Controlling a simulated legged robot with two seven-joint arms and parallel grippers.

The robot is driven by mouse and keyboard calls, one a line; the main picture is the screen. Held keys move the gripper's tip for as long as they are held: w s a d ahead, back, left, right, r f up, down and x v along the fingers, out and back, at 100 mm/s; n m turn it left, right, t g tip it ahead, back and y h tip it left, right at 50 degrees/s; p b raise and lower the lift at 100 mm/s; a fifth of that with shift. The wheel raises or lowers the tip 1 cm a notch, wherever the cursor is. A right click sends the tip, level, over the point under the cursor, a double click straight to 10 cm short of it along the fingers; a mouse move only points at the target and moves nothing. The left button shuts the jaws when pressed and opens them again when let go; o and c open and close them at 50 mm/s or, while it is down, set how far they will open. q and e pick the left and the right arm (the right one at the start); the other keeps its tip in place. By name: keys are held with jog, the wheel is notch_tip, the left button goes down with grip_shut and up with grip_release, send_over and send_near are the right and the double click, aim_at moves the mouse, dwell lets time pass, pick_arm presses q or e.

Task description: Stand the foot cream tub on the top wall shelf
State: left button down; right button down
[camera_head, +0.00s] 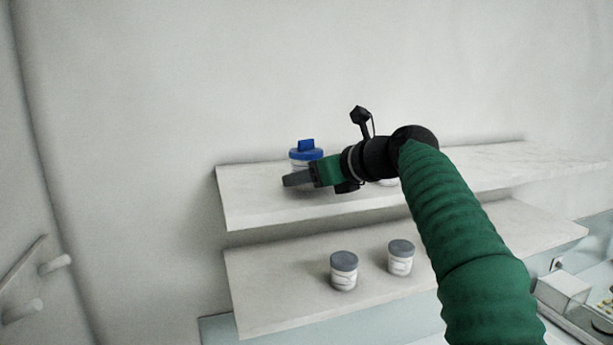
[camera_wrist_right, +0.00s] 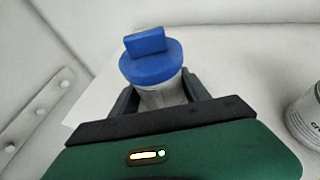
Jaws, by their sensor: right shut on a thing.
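A tub with a blue lid and a raised blue block on top (camera_head: 306,152), which I take to be the foot cream tub, is upright at the left part of the top wall shelf (camera_head: 250,207). My right gripper (camera_head: 302,176) is shut around its pale body, with a finger on each side in the right wrist view, where the tub (camera_wrist_right: 151,68) also shows. Its label is hidden by the gripper. I cannot tell whether its base touches the shelf. My left gripper is not in view.
Another tub (camera_wrist_right: 308,118) stands on the top shelf to the right, mostly hidden behind my wrist in the head view. Two grey-lidded tubs (camera_head: 344,270) (camera_head: 400,257) stand on the lower shelf (camera_head: 265,290). A pegged board (camera_head: 35,278) is at far left.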

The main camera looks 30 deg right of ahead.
jog(key=shift+w+d+f, duration=0.15)
jog(key=shift+d+f, duration=0.15)
jog(key=shift+f, duration=0.2)
jog(key=shift+s+d, duration=0.2)
jog(key=shift+d, duration=0.05)
jog(key=shift+s+d+r, duration=0.1)
jog(key=shift+s+d, duration=0.15)
jog(key=shift+s, duration=0.7)
jog(key=c, duration=0.9)
grip_release()
jog(key=shift+a, duration=0.2)
jog(key=shift+o, duration=1.3)
jog(key=shift+a, duration=0.15)
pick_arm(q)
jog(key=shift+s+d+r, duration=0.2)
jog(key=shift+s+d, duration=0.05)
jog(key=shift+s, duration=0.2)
pick_arm(e)
jog(key=shift+o, duration=0.6)
jog(key=shift+w+a, duration=0.2)
jog(key=shift+w, duration=0.15)
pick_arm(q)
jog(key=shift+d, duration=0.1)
pick_arm(e)
jog(key=shift+d+f, duration=0.15)
jog(key=shift+f, duration=0.05)
jog(key=shift+r, duration=0.1)
